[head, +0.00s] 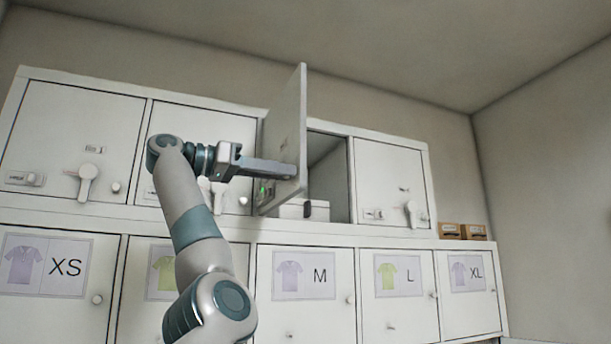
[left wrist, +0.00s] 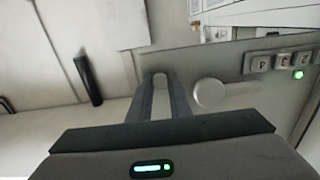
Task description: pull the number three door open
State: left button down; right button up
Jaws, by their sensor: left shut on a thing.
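The number three door (head: 287,125) stands swung well out from the upper row, with its compartment (head: 328,175) open to the right of it. Its face carries a keypad with a green light, also seen on the door (left wrist: 240,75) in the left wrist view. My left gripper (head: 296,172) reaches across the door's face to near its free edge. In the left wrist view its fingertips (left wrist: 160,78) are shut on the door's small knob, mostly hidden between them. The round-hubbed lever (left wrist: 209,94) is just beside the fingers, apart from them. My right gripper is not in view.
Shut upper doors stand to the left (head: 75,125) and right (head: 390,180), with levers and knobs sticking out. A white box (head: 300,209) shows in the open compartment. Below is a row of shut size-labelled doors (head: 303,315). Small brown boxes (head: 462,231) sit at the right end.

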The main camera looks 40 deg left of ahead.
pick_arm(q)
jog(key=s+a+m+g+h+p, duration=0.1)
jog(key=s+a+m+g+h, duration=0.1)
jog(key=s+a+h, duration=0.1)
jog(key=shift+s+a+m, duration=0.3)
jog(key=shift+s+a, duration=0.3)
jog(key=shift+s, duration=0.65)
jog(key=shift+r, duration=0.15)
jog(key=c, duration=1.6)
grip_release()
jog(key=shift+c, duration=0.2)
jog(key=shift+a, duration=0.1)
